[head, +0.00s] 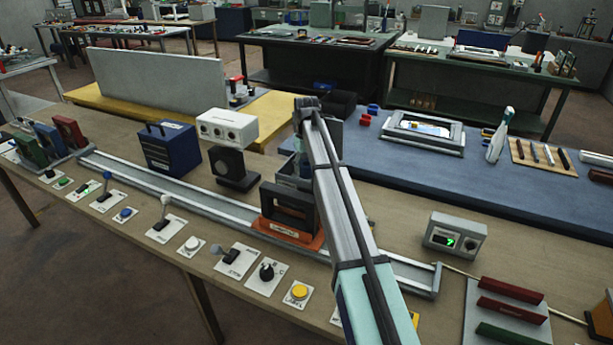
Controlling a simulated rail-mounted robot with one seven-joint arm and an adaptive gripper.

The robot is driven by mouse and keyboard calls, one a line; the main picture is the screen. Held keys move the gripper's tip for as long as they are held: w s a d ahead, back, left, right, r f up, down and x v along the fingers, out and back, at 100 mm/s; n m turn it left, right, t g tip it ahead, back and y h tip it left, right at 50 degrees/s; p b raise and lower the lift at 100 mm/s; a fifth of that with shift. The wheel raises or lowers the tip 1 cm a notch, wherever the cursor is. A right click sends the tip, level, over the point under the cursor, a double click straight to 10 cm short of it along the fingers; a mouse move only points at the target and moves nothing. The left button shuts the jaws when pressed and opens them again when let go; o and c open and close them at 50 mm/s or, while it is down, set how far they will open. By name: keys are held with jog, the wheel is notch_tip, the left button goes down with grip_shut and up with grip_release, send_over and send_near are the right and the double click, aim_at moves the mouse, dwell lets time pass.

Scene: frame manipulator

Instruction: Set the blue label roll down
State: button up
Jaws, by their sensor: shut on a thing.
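I cannot tell whether the roll touches the table.
A small red roll (365,119) sits close to the blue one. A framed tray (423,146), a white bottle (499,135) and a tool board (541,155) stand to the right. A rail with an orange-based frame (290,226) crosses the near bench. Blue tabletop is clear in front of the tray.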

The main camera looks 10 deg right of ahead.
aim_at(307, 178)
jog(key=shift+f+p, duration=0.6)
jog(key=shift+f, duration=1.95)
jog(key=shift+f, duration=0.15)
jog(key=o, duration=1.2)
notch_tip(307, 178, up, 12)
jog(key=b, duration=0.3)
jog(key=shift+a, duration=0.1)
